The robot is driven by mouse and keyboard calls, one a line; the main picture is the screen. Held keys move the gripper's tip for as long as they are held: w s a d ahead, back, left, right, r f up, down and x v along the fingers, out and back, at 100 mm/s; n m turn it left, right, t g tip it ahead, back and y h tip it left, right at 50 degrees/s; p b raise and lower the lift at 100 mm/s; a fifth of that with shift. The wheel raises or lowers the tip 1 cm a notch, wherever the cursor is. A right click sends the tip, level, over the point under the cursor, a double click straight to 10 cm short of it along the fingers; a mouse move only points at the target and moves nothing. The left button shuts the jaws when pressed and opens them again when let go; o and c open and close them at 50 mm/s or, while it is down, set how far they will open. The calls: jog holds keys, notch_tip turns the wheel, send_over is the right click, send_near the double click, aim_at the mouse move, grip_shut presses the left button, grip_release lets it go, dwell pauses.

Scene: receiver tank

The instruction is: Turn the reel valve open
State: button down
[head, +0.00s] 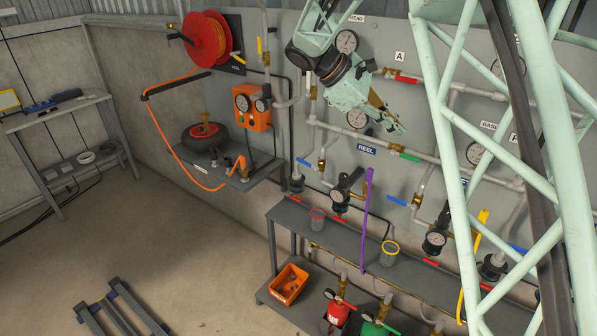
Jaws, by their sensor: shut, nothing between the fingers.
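The blue REEL label (367,149) is on the grey panel in the middle of the head view. A valve with a blue lever (305,163) is on the pipe to its left, and one with a green lever (405,156) is to its right. I cannot tell from the picture which of these the label names. A yellow lever (259,46) stands upright on the pipe beside the hose reel. My gripper (398,125) is in front of the panel, above and right of the label, pointing down and right. It is shut and empty, apparently apart from the levers.
A red hose reel (207,38) hangs at upper left, its orange hose (180,160) looping down. An orange gauge box (252,106) is above a small shelf. A pale green lattice frame (460,150) blocks the right side. A grey bench (345,235) is below; floor at left is mostly clear.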

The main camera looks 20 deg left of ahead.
jog(key=w+a+f+n+t+h+p, duration=0.1)
jog(key=w+a+f+n+t, duration=0.3)
jog(key=a, duration=0.6)
jog(key=w+a+f+n+h, duration=0.1)
jog(key=w+a+f, duration=0.2)
jog(key=a+f, duration=0.55)
jog(key=s+a+f+n+t+p, duration=0.1)
jog(key=a+f+n+t, duration=0.3)
jog(key=a, duration=0.6)
jog(key=s+a+f+n+t, duration=0.1)
jog(key=a+f, duration=0.5)
jog(key=a, duration=0.5)
jog(key=a+f+n+t, duration=0.2)
jog(key=a+f+t, duration=0.15)
jog(key=f, duration=0.35)
jog(key=d+f+t+b, duration=0.1)
jog(key=d+f+t, duration=0.2)
jog(key=f, duration=0.3)
jog(key=s+d+f+t+y+b, duration=0.1)
jog(key=d+f+t, duration=0.2)
jog(key=f+t, duration=0.2)
jog(key=shift+s+d+f+n, duration=0.2)
jog(key=shift+s+f+n, duration=0.1)
jog(key=shift+f, duration=0.1)
jog(key=shift+w+r+t, duration=0.1)
jog(key=shift+r+t, duration=0.05)
jog(key=shift+t, duration=0.1)
